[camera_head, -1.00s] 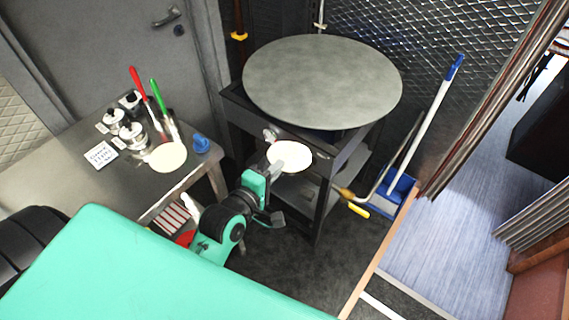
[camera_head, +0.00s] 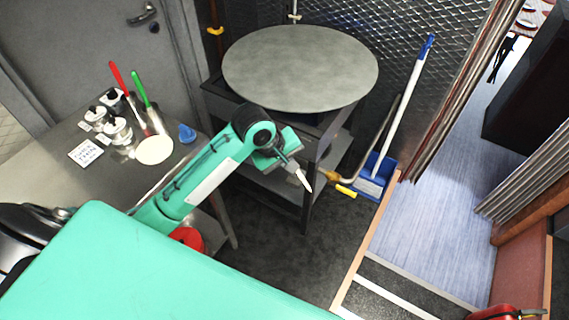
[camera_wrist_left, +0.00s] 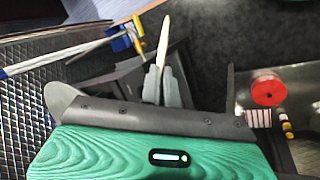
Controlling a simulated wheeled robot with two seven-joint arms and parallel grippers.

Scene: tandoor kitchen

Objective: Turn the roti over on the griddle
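The large round grey griddle (camera_head: 300,68) lies bare on top of a dark stand. My left gripper (camera_head: 291,166) is in front of the stand, below and apart from the griddle. It is shut on the pale roti (camera_head: 304,181), which now shows nearly edge-on and points down to the right. In the left wrist view the roti (camera_wrist_left: 164,45) stands edge-on between the grey fingertips (camera_wrist_left: 162,80). My right gripper is in neither view.
A steel table (camera_head: 60,160) at the left bears another pale round disc (camera_head: 154,150), shakers (camera_head: 117,131), a red-handled and a green-handled tool, and a blue item (camera_head: 187,133). A blue dustpan (camera_head: 372,177) with a white-handled tool stands right of the griddle stand.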

